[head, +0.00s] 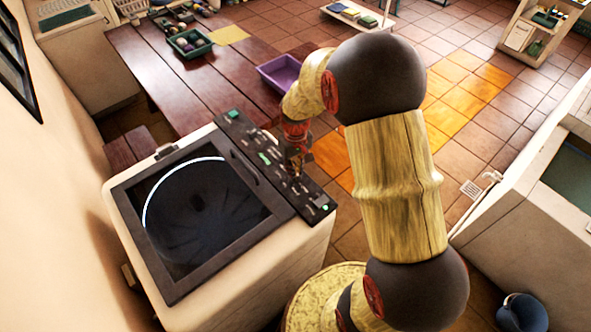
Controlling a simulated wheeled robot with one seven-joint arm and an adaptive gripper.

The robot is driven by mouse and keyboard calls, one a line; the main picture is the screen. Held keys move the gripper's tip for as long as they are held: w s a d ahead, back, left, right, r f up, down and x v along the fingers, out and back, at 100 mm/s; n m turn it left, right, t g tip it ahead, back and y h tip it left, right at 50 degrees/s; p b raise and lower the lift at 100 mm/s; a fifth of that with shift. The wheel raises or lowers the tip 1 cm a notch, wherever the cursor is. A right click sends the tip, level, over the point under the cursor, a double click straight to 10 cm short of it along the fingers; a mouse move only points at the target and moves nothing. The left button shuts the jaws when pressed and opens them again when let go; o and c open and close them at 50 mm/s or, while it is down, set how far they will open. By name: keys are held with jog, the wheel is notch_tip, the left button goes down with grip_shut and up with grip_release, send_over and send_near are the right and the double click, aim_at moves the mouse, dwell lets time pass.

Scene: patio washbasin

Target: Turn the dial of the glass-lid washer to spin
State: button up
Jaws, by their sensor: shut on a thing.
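The glass-lid washer (255,245) stands at the left, a pale top-loader with a dark-framed glass lid (195,210) that is closed. Its black control panel (240,131) runs along the lid's right side, with white markings, a green display and a green lit button at the near end. My gripper (297,172) points down at the middle of this panel and is shut on the dial. The dial is mostly hidden by the fingers, so I cannot read its setting.
A wooden table (170,85) behind the washer bears a green crate (190,43), and a purple tub (280,74) is at its right. A white basin unit (540,190) stands at the right, with a blue bucket (522,313) below. The tiled floor between is open.

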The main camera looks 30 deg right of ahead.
grip_shut()
jog(key=shift+m, duration=0.3)
jog(key=m, duration=0.2)
jog(key=shift+m, duration=0.3)
jog(key=m, duration=0.9)
jog(key=shift+a, duration=0.1)
jog(key=shift+w+m, duration=0.1)
jog(key=shift+m, duration=1.7)
jog(key=o, duration=0.7)
grip_release()
jog(key=shift+c, duration=0.2)
